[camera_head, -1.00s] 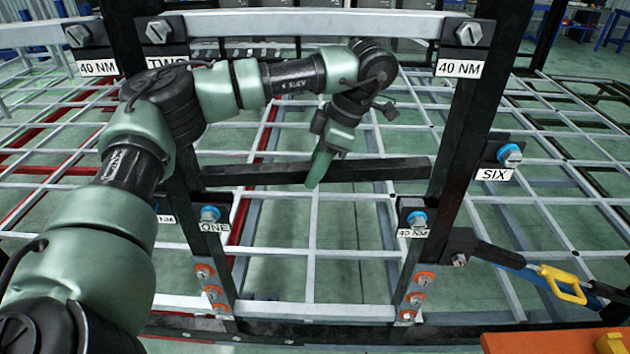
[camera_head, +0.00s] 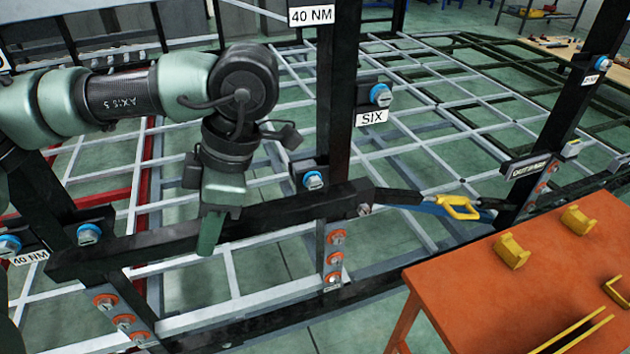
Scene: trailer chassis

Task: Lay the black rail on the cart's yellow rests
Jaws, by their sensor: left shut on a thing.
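The black rail (camera_head: 285,211) is a long dark bar. It slants across the lower left and middle, its right end a little higher in the picture. My left gripper (camera_head: 213,222) is shut on it near its middle, one green finger showing in front. The rail passes in front of an upright post of the chassis. The orange cart (camera_head: 470,290) stands at the lower right. Two yellow rests, a near one (camera_head: 511,251) and a far one (camera_head: 577,219), sit on its top, with nothing on them. My right gripper is out of view.
A yellow-handled tool (camera_head: 458,207) with a blue strap is close beyond the rail's right end, by the chassis. Yellow brackets (camera_head: 572,333) stand on the cart's near right part. Chassis posts with blue bolts rise around the rail.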

